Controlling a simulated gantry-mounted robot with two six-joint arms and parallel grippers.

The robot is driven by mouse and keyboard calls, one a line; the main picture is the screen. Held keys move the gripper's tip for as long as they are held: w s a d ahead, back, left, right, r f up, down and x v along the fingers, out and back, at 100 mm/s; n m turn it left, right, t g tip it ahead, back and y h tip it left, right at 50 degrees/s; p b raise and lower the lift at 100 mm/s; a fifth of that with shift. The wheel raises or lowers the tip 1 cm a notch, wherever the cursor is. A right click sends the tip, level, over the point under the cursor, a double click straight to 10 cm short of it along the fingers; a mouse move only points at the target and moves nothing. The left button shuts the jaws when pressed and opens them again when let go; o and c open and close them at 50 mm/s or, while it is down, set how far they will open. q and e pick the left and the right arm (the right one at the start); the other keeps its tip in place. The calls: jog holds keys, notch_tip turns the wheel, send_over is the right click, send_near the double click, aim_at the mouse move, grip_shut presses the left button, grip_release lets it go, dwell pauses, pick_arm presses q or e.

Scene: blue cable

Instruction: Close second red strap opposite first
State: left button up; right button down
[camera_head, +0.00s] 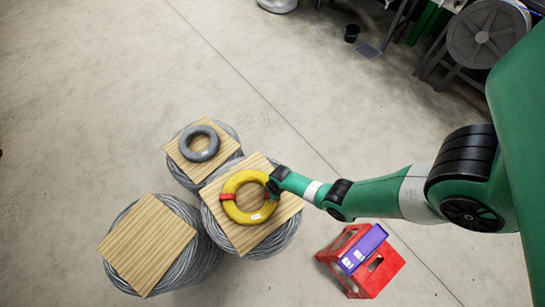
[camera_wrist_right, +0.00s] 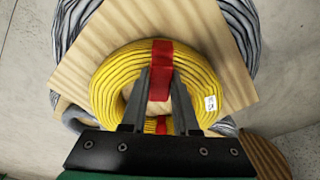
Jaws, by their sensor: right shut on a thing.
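A coil of yellow cable (camera_head: 236,212) lies on a square wooden board on a cable drum. One red strap (camera_head: 228,196) wraps its left side; this strap shows at the far side in the right wrist view (camera_wrist_right: 162,52). My right gripper (camera_head: 274,187) is at the opposite, right side of the coil. In the right wrist view its two fingers (camera_wrist_right: 161,95) stand apart and reach over the near part of the coil. A second red strap (camera_wrist_right: 161,124) shows between them, mostly hidden, and the gripper is shut on it. My left gripper is in neither view.
A smaller grey coil (camera_head: 199,143) lies on a board at the upper left. A bare board (camera_head: 147,246) tops another drum at the lower left. A red crate (camera_head: 378,275) with a purple box (camera_head: 362,250) stands below my right arm. The floor beyond is open.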

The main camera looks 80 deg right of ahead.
jog(key=shift+f, duration=0.35)
jog(key=shift+r, duration=0.1)
jog(key=shift+r, duration=0.1)
jog(key=shift+r+p, duration=0.4)
jog(key=shift+r, duration=0.1)
jog(key=shift+r, duration=0.1)
jog(key=shift+r+p, duration=0.55)
jog(key=shift+p, duration=0.1)
jog(key=shift+f, duration=0.15)
jog(key=shift+f+b, duration=0.8)
jog(key=shift+b, duration=0.15)
jog(key=shift+f, duration=0.1)
